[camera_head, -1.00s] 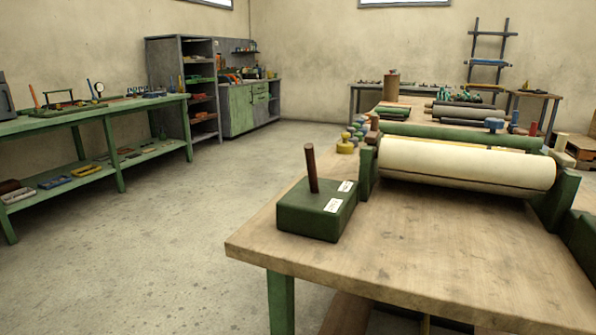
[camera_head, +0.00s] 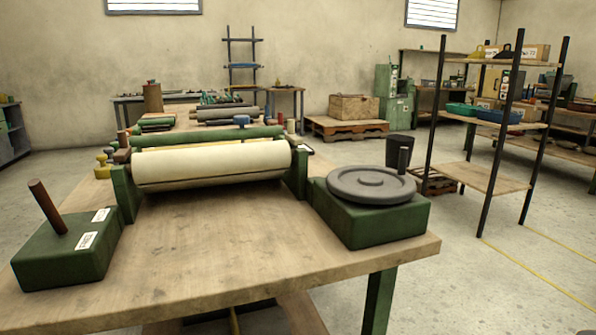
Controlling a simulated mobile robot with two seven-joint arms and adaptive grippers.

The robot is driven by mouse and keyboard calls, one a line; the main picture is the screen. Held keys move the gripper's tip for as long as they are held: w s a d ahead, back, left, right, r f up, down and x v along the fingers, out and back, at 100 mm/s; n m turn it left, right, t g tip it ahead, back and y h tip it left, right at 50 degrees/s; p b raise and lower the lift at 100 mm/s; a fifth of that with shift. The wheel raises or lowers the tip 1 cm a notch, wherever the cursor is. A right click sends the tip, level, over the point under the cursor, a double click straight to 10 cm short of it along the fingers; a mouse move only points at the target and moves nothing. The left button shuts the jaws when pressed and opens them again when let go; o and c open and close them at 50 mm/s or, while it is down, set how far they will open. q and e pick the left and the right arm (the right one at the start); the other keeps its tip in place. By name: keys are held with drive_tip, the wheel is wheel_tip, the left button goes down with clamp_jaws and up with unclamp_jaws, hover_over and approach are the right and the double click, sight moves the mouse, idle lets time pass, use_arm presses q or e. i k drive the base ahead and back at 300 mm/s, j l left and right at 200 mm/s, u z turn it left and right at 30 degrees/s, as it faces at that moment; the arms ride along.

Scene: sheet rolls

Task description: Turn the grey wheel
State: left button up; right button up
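The grey wheel (camera_head: 371,185) lies flat on top of a green box (camera_head: 388,223) at the right end of the wooden table. A short dark upright handle (camera_head: 403,160) stands at the wheel's far right edge.
A cream roll (camera_head: 210,164) lies across green supports left of the wheel. A green box (camera_head: 67,252) with a tilted brown lever (camera_head: 47,207) sits at the table's (camera_head: 215,255) left end. The tabletop between the boxes is clear. A black-posted shelf (camera_head: 487,178) stands right.

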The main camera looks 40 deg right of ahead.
sight(361, 184)
drive_tip(key=k+l+z, duration=0.15)
drive_tip(key=l+z, duration=0.2)
drive_tip(key=k+l+z, duration=0.1)
drive_tip(key=l+z, duration=0.65)
drive_tip(key=k+l, duration=0.05)
drive_tip(key=l, duration=0.05)
